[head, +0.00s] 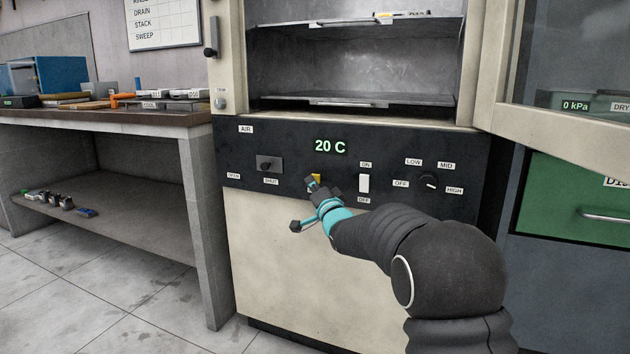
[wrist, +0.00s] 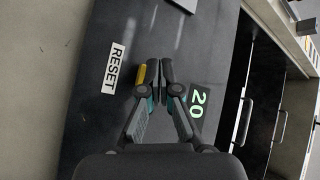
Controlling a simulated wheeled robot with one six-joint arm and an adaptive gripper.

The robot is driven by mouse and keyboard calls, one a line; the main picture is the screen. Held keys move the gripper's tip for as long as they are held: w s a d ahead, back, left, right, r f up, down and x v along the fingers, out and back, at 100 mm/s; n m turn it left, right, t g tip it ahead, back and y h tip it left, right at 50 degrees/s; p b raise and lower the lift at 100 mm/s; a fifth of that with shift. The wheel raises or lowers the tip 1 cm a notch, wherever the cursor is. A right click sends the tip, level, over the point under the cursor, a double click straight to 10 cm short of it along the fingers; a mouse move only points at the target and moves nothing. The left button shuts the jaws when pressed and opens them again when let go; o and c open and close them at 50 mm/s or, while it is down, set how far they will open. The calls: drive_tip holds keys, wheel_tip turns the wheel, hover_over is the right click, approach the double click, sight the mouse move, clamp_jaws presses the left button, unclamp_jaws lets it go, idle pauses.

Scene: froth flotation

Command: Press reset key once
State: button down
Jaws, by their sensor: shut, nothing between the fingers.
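The reset key is a small yellow key (head: 316,177) on the black control panel (head: 290,150), below the green 20 C display (head: 330,146). My gripper (head: 312,186) is in front of it and hides part of it. In the wrist view the fingers (wrist: 159,72) are shut together with nothing between them. A strip of the yellow key (wrist: 140,76) shows just left of the fingertips, close to the RESET label (wrist: 112,68). The fingers cover the rest of the key. I cannot tell whether they touch it.
A white rocker switch (head: 364,183) marked ON and OFF sits right of the key. A dark knob (head: 429,180) is farther right, and the AIR lever (head: 267,164) is on the left. The open glass door (head: 570,75) stands out at the upper right.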

drive_tip(key=shift+w+d, duration=0.15)
drive_tip(key=shift+w, duration=0.25)
idle(0.4)
idle(0.4)
drive_tip(key=shift+s+a+b, duration=0.25)
drive_tip(key=shift+s+b, duration=0.3)
drive_tip(key=shift+s, duration=0.25)
drive_tip(key=s, duration=0.1)
drive_tip(key=s+a, duration=0.1)
drive_tip(key=s, duration=0.1)
drive_tip(key=s+b, duration=0.1)
drive_tip(key=shift+s+a, duration=0.4)
idle(0.4)
